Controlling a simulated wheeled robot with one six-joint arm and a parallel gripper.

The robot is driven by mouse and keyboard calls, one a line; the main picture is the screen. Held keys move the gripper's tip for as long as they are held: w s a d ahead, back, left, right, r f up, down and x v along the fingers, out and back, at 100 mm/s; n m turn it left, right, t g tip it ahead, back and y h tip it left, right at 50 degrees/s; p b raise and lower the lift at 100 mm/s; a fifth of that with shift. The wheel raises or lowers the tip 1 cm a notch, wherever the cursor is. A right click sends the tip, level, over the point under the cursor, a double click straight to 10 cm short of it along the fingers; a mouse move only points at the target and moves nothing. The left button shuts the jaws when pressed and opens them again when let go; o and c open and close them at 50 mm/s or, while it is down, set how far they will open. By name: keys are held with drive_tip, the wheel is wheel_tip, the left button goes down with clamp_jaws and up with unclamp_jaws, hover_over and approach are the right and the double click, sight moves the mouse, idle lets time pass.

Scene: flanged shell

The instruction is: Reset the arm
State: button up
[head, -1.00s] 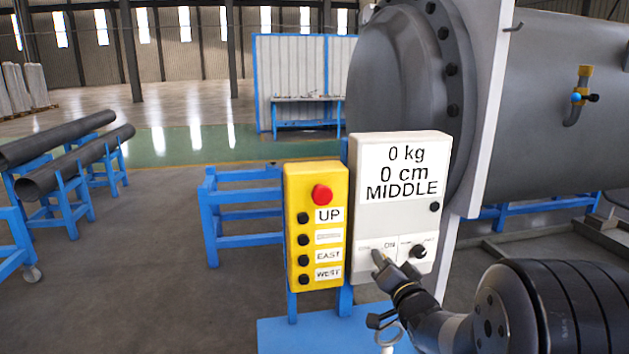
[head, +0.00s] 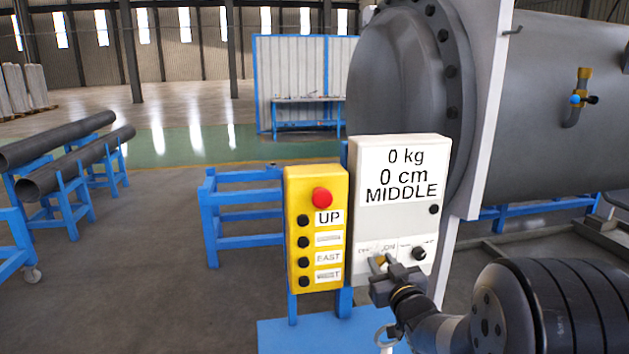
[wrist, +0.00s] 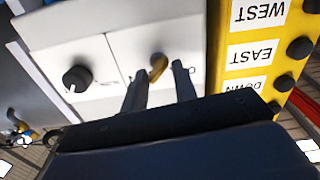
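My gripper (head: 383,265) is at the lower left of the white control box (head: 401,220), in front of its switch panel. The box reads "0 kg", "0 cm" and "MIDDLE". In the wrist view my gripper's two dark fingers (wrist: 160,84) are apart, with a gap between them. A small yellow-brass switch knob (wrist: 158,66) shows in the gap near the fingertips. I cannot tell whether the fingers touch it. A black knob (head: 419,253) is to the right of my gripper; it also shows in the wrist view (wrist: 77,78).
A yellow button box (head: 316,230) with a red button (head: 322,197) stands just left of the white box. Behind is a large grey flanged shell (head: 560,100). Blue stands with grey pipes (head: 75,160) are at left.

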drive_tip(key=n+p, duration=0.3)
drive_tip(key=n, duration=0.2)
drive_tip(key=shift+a+n, duration=0.15)
drive_tip(key=shift+n, duration=0.15)
drive_tip(key=s, duration=0.2)
drive_tip(key=s+b, duration=0.1)
drive_tip(key=shift+s+d+f, duration=0.1)
drive_tip(key=shift+s+d, duration=0.3)
